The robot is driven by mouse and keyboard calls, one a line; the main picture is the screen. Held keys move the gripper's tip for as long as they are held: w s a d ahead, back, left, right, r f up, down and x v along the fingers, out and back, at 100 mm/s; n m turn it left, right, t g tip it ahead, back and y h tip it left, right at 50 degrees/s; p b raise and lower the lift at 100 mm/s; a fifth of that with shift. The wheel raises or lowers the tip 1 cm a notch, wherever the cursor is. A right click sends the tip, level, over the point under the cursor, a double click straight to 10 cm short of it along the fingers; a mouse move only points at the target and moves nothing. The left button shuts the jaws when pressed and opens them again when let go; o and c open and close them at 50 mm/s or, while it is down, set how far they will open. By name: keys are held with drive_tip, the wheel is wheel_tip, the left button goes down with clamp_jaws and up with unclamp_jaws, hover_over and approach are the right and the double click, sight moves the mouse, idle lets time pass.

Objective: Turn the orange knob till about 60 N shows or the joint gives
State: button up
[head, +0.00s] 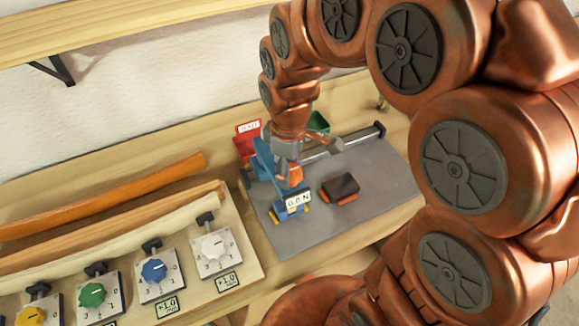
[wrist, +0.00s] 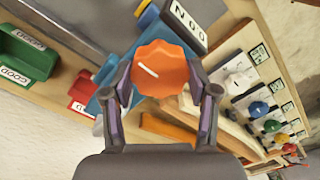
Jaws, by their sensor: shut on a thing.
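The orange knob (wrist: 160,70) sits between the two fingers of my gripper (wrist: 160,84) in the wrist view, with a white mark on its face pointing to the upper left. My gripper is shut on it. In the head view the knob (head: 295,174) shows only partly below my gripper, above a blue device (head: 290,209). The force display (head: 298,200) on this device reads 0.0 N. It also shows upside down in the wrist view (wrist: 187,22). Whether a joint is in the device cannot be seen.
A red bin (head: 243,147) and a green bin (head: 319,122) stand behind. Bent laths (head: 120,193) and a panel of coloured dials (head: 213,250) lie left. The mat's front is clear.

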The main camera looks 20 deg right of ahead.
drive_tip(key=shift+f+b, duration=0.1)
drive_tip(key=shift+b, duration=0.2)
drive_tip(key=shift+f+m+b, duration=0.2)
drive_tip(key=shift+m+b, duration=0.7)
drive_tip(key=shift+b, duration=0.2)
drive_tip(key=m+b, duration=0.3)
drive_tip(key=b, duration=0.1)
drive_tip(key=m+b, duration=0.3)
drive_tip(key=m, duration=0.2)
drive_tip(key=shift+r, duration=0.1)
drive_tip(key=m+b, duration=0.2)
drive_tip(key=m, duration=0.1)
drive_tip(key=shift+r+m, duration=0.1)
drive_tip(key=shift+m, duration=0.2)
drive_tip(key=m, duration=0.3)
drive_tip(key=shift+m+b, duration=0.3)
drive_tip(key=shift+b, duration=0.1)
drive_tip(key=m, duration=0.3)
drive_tip(key=shift+m, duration=0.3)
drive_tip(key=m, duration=0.6)
drive_tip(key=shift+r+p, duration=0.1)
drive_tip(key=shift+p, duration=0.3)
drive_tip(key=shift+m, duration=0.3)
